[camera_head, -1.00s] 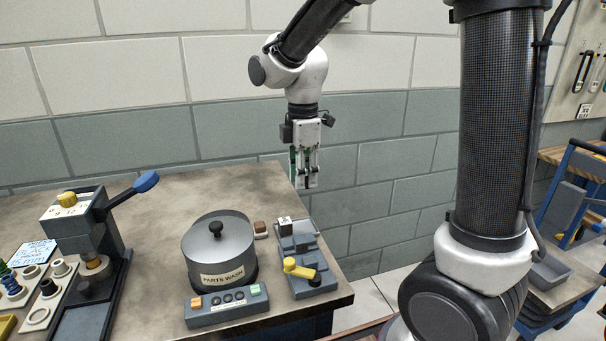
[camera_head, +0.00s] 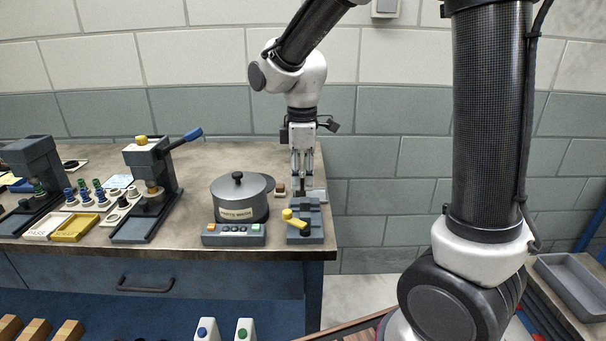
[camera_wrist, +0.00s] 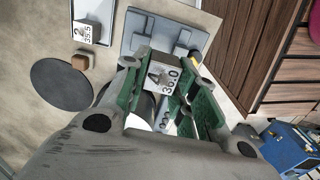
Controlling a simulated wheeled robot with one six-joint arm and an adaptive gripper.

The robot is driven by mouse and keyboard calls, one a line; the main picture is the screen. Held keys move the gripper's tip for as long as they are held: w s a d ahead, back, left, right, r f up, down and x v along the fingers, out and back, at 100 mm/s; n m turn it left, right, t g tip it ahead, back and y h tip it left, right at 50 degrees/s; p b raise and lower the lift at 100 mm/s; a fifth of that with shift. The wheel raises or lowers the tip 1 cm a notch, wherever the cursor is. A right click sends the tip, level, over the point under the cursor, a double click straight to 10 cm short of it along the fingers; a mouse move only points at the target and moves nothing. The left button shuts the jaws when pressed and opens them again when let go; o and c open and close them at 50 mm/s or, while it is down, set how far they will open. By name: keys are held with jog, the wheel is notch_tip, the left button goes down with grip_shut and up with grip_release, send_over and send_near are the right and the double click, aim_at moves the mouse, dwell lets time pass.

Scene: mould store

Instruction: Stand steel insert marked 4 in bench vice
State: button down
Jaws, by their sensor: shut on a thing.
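The steel insert marked 4 (camera_wrist: 158,78) is a grey block with "4" and "38.0" on its light top. My gripper (camera_wrist: 160,92) is shut on it between green finger pads, as the wrist view shows. The bench vice (camera_head: 305,224), grey with a yellow handle, stands at the bench's front right corner. In the head view my gripper (camera_head: 303,180) points down just behind or above the vice. The grey vice body (camera_wrist: 172,30) also shows beyond the insert in the wrist view. The insert's lower end is hidden, so I cannot tell whether it touches the vice.
A block marked 2, 35.5 (camera_wrist: 84,34) stands on a white-edged tray (camera_wrist: 101,41). A small brown block (camera_wrist: 80,62) lies near it. The parts wash pot (camera_head: 238,198) and its button box (camera_head: 233,235) stand left of the vice. The bench ends just right of the vice.

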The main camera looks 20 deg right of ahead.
jog(key=shift+f, duration=2.4)
jog(key=shift+f, duration=0.8)
dwell(1.5)
jog(key=shift+r, duration=0.3)
jog(key=shift+f, duration=0.25)
dwell(0.8)
jog(key=shift+r, duration=0.25)
dwell(0.5)
jog(key=c, duration=1.1)
grip_release()
jog(key=shift+o, duration=0.2)
jog(key=o, duration=0.4)
